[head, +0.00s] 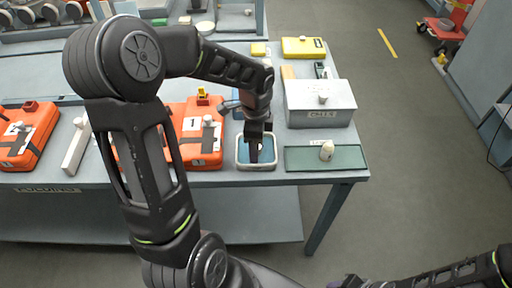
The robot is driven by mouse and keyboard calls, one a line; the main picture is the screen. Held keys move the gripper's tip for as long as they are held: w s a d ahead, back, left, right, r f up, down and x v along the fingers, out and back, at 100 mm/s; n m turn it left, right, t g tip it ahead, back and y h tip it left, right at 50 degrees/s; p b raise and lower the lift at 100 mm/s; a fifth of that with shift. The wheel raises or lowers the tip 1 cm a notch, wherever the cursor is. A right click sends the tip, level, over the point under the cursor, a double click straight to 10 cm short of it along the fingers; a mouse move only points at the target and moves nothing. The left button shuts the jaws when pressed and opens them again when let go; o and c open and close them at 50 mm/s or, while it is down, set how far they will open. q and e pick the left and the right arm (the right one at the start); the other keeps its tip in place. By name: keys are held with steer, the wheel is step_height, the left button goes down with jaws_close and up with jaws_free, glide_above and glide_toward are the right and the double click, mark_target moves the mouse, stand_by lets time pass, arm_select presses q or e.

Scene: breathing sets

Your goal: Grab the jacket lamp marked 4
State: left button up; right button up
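My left gripper (254,153) points down into a small white-rimmed tray (241,164) with a blue inside, at the front edge of the bench. Its fingers are dark and small, so I cannot tell whether they are open or shut, or whether they hold anything. An orange case (38,135) at the far left bears a 4 and has a small pale knob-like piece on it. I cannot make out for sure which small piece is the jacket lamp marked 4. My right arm lies along the bottom right edge; the state of its gripper is not clear.
Another orange case (206,150) stands left of the tray, partly behind my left arm. Right of the tray are a green mat (300,158) with a pale bulb-like piece (327,150) and a grey box (305,112). A yellow case (303,47) lies behind. Open floor is at right.

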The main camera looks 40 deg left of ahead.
arm_select(q)
jaws_close()
stand_by(0.7)
